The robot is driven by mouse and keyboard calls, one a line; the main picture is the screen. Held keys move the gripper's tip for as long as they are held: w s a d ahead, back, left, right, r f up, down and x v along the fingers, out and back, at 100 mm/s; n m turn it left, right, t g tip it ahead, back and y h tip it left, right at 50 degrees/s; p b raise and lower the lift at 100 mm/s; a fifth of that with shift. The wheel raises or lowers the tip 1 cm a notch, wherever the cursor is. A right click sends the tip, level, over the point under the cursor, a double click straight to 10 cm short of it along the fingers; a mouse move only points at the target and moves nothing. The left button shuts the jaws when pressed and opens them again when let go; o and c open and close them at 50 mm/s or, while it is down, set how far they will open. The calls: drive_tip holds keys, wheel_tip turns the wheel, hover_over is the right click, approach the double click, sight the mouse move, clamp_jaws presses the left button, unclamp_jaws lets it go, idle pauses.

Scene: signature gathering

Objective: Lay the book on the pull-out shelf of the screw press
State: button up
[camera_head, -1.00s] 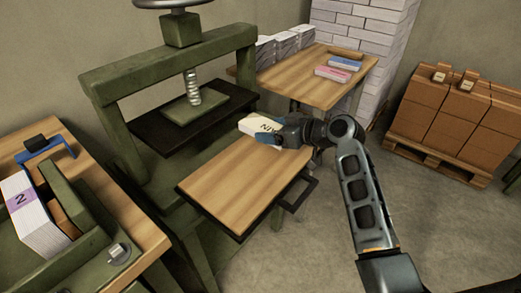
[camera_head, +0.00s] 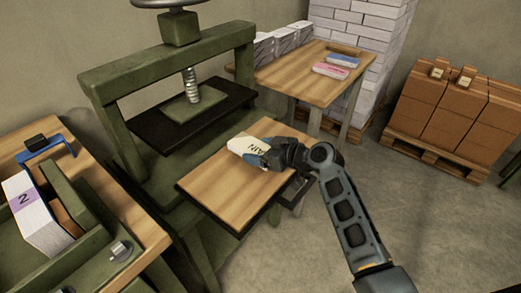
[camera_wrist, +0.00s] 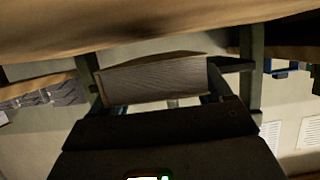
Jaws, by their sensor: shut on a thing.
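The book (camera_head: 246,146), white with dark lettering on its upper face, is over the back right part of the pull-out shelf (camera_head: 215,190). My gripper (camera_head: 258,153) reaches in from the right and is shut on the book's near right end. In the wrist view the book (camera_wrist: 155,82) shows as a pale, striped page edge between the fingers, close to the wooden surface along the top of the picture. I cannot tell whether the book touches the shelf. The green screw press (camera_head: 98,85) stands behind, its dark plate (camera_head: 150,132) and screw above and left of the book.
A wooden table (camera_head: 290,80) with book stacks, a pink and a blue item stands behind. At left, a bench holds a clamped book block (camera_head: 38,225). Boxes (camera_head: 450,110) on a pallet stand far right. The shelf's front left is bare, and a dark handle (camera_head: 297,190) sits at its right edge.

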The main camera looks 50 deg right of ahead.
drive_tip(key=shift+f+b, duration=0.6)
drive_tip(key=shift+b, duration=0.1)
drive_tip(key=o, duration=1.1)
drive_tip(key=shift+r, duration=0.1)
drive_tip(key=shift+r+p, duration=0.55)
drive_tip(key=shift+p, duration=0.25)
drive_tip(key=b+v, duration=0.2)
drive_tip(key=v, duration=1)
